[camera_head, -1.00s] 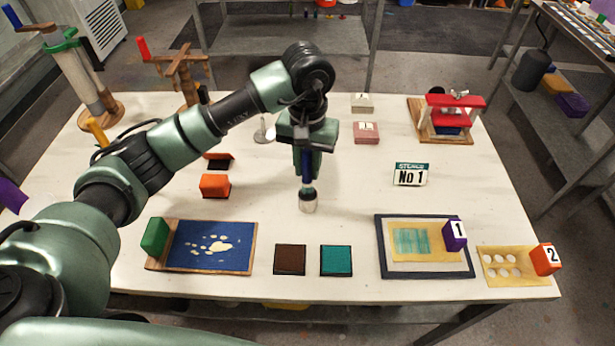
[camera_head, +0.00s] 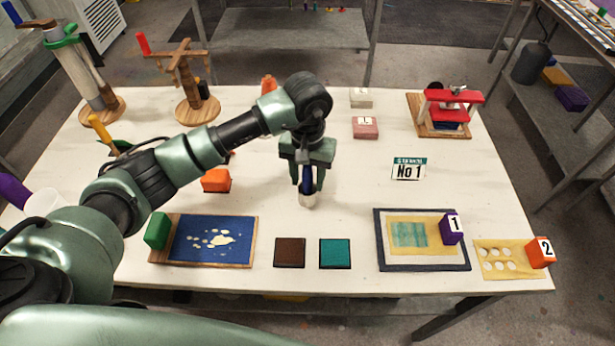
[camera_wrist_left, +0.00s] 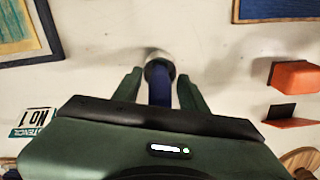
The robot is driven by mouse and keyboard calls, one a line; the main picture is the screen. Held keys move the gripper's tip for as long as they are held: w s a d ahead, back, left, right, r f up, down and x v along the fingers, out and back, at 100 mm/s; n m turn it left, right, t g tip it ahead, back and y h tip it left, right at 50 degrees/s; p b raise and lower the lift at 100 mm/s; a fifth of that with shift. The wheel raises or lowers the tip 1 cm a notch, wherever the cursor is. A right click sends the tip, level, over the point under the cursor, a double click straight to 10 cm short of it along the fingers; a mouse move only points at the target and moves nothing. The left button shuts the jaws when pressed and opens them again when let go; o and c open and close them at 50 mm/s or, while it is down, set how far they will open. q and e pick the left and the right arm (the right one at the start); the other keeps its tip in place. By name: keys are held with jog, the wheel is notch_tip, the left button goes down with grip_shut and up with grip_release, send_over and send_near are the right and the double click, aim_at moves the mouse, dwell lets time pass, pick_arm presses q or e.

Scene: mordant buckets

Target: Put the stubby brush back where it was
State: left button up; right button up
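The stubby brush has a dark blue handle and a pale, wide lower end (camera_head: 307,200). It stands upright on the table, near its middle. My left gripper (camera_head: 308,176) is above the brush, pointing down, with its fingers on either side of the handle. In the left wrist view the blue handle (camera_wrist_left: 160,86) lies between the two green fingers, with narrow gaps beside it, so the gripper looks open around it. The fingers hide part of the handle in the head view. My right gripper is not in view.
In front lie a blue stencilled cloth board (camera_head: 252,240), a brown pad (camera_head: 290,253), a teal pad (camera_head: 335,253) and a dark frame (camera_head: 377,255). An orange block (camera_head: 216,181) is left of the brush. A No 1 card (camera_head: 408,169) is to the right.

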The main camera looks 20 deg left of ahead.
pick_arm(q)
jog(key=shift+r, duration=0.15)
jog(key=shift+r, duration=0.15)
notch_tip(320, 180, up, 11)
jog(key=b, duration=0.4)
jog(key=shift+r, duration=0.4)
